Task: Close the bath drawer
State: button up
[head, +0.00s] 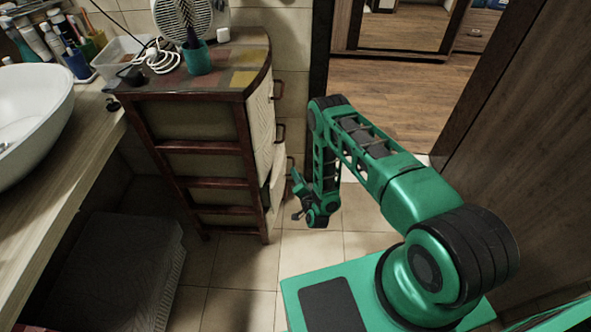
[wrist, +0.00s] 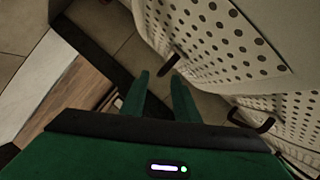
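The bath drawer unit (head: 205,140) is a dark red-brown framed cabinet with pale panels, and its drawer fronts face right. A lower drawer (head: 274,186) appears to stick out a little, with a dark gap at its side. In the wrist view the drawer fronts (wrist: 205,40) are pale with dark round holes. One dark handle (wrist: 169,64) is just beyond my fingertips, and another handle (wrist: 251,120) is to the right. My gripper (head: 297,197) is beside the lower drawer front. In the wrist view my gripper (wrist: 160,80) has its fingers apart with nothing visible between them.
A fan (head: 183,18) and a teal cup (head: 197,57) stand on the cabinet top. A counter with a white basin (head: 30,110) is at left, above a dark box (head: 110,270). A wooden door (head: 530,130) is at right. Tiled floor (head: 240,265) is clear before the cabinet.

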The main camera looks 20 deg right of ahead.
jog(key=shift+x, duration=2.7)
jog(key=shift+c, duration=0.3)
grip_shut()
